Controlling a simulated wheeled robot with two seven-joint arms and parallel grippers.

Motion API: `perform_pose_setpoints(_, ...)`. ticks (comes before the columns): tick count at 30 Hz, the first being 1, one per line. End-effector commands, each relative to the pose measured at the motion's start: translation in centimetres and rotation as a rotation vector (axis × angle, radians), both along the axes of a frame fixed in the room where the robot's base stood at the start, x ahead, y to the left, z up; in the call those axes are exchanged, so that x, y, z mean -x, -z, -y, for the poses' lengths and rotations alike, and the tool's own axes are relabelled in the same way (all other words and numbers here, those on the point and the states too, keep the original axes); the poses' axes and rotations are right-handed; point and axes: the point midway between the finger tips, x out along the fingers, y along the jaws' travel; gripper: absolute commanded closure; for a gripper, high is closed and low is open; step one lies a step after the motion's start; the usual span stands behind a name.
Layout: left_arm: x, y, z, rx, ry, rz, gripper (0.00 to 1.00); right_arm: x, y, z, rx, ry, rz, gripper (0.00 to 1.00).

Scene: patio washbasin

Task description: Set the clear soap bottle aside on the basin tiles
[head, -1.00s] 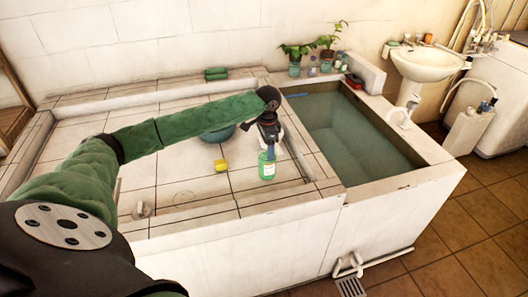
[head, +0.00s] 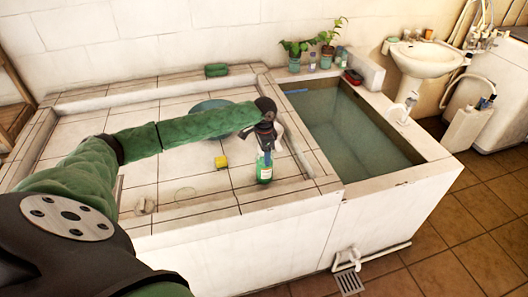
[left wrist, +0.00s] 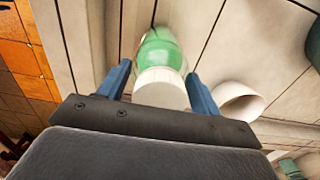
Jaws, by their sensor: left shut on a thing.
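The clear soap bottle (head: 264,172) holds green liquid and stands about upright near the front edge of the tiled basin top. My left gripper (head: 266,150) comes down over it and is shut on its upper part. In the left wrist view, the bottle's white top and green body (left wrist: 160,48) sit between the two blue fingers. Its base looks at or just above the tiles; I cannot tell whether it touches. My right gripper is not in view.
A white cup (left wrist: 238,100) is close beside the gripper. The water-filled tub (head: 350,130) is to the right. Bare tiles (head: 190,180) lie to the front left.

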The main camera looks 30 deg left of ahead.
Motion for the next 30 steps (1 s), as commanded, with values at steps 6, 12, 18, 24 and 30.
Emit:
perform_pose_setpoints(6,0.0,0.1,0.0,0.000,0.000,0.000,0.14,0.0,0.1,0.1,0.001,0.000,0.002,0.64)
perform_pose_setpoints(12,0.0,0.1,0.0,0.000,0.000,0.000,0.14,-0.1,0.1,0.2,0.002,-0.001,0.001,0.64)
perform_pose_setpoints(18,-0.1,-0.8,0.0,-0.001,0.000,0.001,0.14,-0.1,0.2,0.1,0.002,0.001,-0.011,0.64)
perform_pose_setpoints(24,-0.1,-3.8,0.0,0.000,0.000,0.003,0.14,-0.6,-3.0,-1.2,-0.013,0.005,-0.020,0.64)
perform_pose_setpoints(30,-0.1,-7.7,0.0,0.000,0.001,0.003,0.14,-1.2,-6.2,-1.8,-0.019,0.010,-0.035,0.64)
